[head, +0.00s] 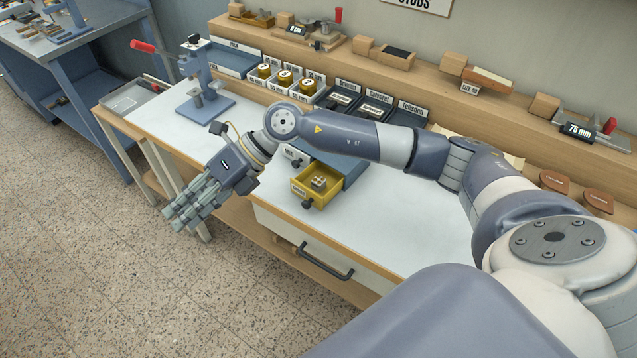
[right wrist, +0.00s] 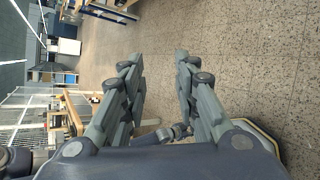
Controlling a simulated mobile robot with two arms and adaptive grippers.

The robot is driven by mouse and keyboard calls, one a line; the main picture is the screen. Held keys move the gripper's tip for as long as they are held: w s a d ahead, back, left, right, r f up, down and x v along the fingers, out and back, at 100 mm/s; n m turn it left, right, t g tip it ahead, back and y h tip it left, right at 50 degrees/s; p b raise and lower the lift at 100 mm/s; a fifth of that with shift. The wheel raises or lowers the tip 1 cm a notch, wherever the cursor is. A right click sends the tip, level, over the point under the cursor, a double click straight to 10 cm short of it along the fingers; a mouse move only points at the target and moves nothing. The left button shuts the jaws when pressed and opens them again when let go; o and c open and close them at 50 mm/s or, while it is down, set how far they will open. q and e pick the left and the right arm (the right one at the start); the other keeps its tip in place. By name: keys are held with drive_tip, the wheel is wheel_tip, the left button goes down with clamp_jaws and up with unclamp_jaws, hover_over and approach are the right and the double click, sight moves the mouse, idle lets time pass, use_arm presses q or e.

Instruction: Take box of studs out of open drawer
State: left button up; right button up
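A small yellow drawer (head: 311,193) stands open from a blue-grey cabinet (head: 343,166) on the white worktop. A small pale box with round studs (head: 319,182) sits inside the drawer. My right gripper (head: 181,214) hangs in front of the bench's front edge, left of the drawer and well apart from it. Its fingers (right wrist: 158,75) are spread with nothing between them in the right wrist view. My right forearm crosses above the cabinet and hides part of it. My left gripper is not in view.
A blue-grey press with a red handle (head: 203,75) stands at the worktop's left. Labelled trays (head: 375,108) line the back, below a wooden shelf (head: 430,85) holding tools. A larger bench drawer with a dark handle (head: 325,262) lies below. The worktop right of the cabinet (head: 405,215) is clear.

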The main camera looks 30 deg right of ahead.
drive_tip(key=w+d+f+h, duration=0.1)
drive_tip(key=d+f+h, duration=0.15)
drive_tip(key=d, duration=0.45)
drive_tip(key=w+d+f+h, duration=0.1)
drive_tip(key=w+d+h, duration=0.1)
drive_tip(key=d+h, duration=0.35)
drive_tip(key=r+m+g+h, duration=0.1)
drive_tip(key=h, duration=0.3)
hover_over(317, 179)
drive_tip(key=f, duration=0.2)
drive_tip(key=f+p, duration=0.1)
drive_tip(key=f, duration=0.1)
drive_tip(key=shift+s+d+f, duration=0.1)
drive_tip(key=shift+d+f, duration=0.1)
drive_tip(key=shift+f, duration=0.05)
wheel_tip(317, 179, down, 6)
drive_tip(key=shift+a+r+p, duration=0.15)
drive_tip(key=shift+r+p, duration=0.1)
drive_tip(key=shift+p, duration=0.95)
drive_tip(key=shift+f, duration=0.25)
drive_tip(key=c, duration=0.6)
